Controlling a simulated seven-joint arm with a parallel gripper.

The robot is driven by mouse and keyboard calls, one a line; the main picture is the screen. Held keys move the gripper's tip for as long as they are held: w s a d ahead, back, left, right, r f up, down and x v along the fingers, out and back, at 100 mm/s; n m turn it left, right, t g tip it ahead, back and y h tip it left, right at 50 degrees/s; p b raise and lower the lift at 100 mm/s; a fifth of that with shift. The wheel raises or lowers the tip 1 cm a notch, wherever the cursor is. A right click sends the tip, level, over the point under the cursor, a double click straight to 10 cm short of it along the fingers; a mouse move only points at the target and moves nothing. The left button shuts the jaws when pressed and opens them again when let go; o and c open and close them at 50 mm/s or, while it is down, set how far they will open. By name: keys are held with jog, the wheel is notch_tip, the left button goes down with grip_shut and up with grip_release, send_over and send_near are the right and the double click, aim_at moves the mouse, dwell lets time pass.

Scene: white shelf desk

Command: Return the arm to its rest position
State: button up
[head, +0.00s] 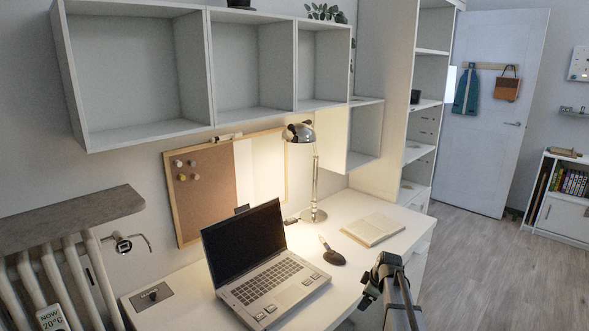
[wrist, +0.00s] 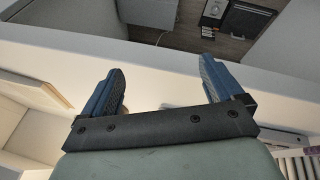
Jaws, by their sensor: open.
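My gripper shows in the wrist view (wrist: 165,85) with its two blue-padded fingers spread wide apart and nothing between them. In the head view my gripper (head: 372,283) is at the lower right, over or beside the front right edge of the white desk (head: 385,209). Its fingertips are small and dark there, and their exact height over the desk cannot be told. My arm reaches up to it from the bottom edge of the picture.
An open laptop (head: 262,262) stands on the desk, with a dark brush-like object (head: 333,256), an open book (head: 374,229) and a lit lamp (head: 316,180) nearby. White wall cubbies (head: 210,70) hang above. Free floor (head: 470,270) lies to the right.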

jog(key=s+d+f+m, duration=0.3)
jog(key=d+f, duration=0.2)
jog(key=d, duration=0.3)
jog(key=s+a+f+m+g, duration=0.1)
jog(key=s+f+m, duration=0.1)
jog(key=s+f, duration=0.5)
jog(key=s+a+f+m+g, duration=0.25)
jog(key=s+a+f, duration=0.25)
jog(key=s+f, duration=0.45)
jog(key=s+a+f+m+g, duration=0.1)
jog(key=s+a+f+g, duration=0.2)
jog(key=s+a+f, duration=0.65)
jog(key=s+f+m+g, duration=0.1)
jog(key=s+m+g, duration=0.1)
jog(key=s, duration=1.1)
jog(key=s+f+m+g+h, duration=0.1)
jog(key=s+f+m+g, duration=0.1)
jog(key=s, duration=1.1)
jog(key=shift+s+a+h, duration=0.15)
jog(key=shift+a+h, duration=0.15)
jog(key=shift+a, duration=0.05)
